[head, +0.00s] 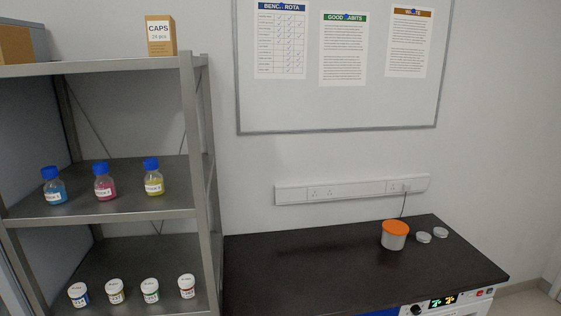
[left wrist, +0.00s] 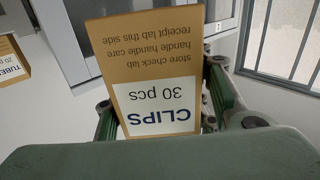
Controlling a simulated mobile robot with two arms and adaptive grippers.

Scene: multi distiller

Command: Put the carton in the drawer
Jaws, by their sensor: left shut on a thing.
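My left gripper (left wrist: 162,104) is shut on a brown carton (left wrist: 150,60) in the left wrist view. The carton has a white label reading CLIPS, 30 pcs, upside down in the picture, and sits between the two green-grey fingers. A second carton, labelled CAPS (head: 160,36), stands on the top shelf in the head view. A third, labelled TUBES (left wrist: 12,63), shows at the left edge of the wrist view. No open drawer shows. Neither gripper is in the head view, and my right gripper is in no view.
A metal shelf rack (head: 190,120) at the left holds several bottles and jars. A dark bench (head: 300,265) carries an orange-lidded tub (head: 395,236) and two small clear dishes (head: 424,237). A device with knobs (head: 450,304) is at the bench's front. The bench's left part is clear.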

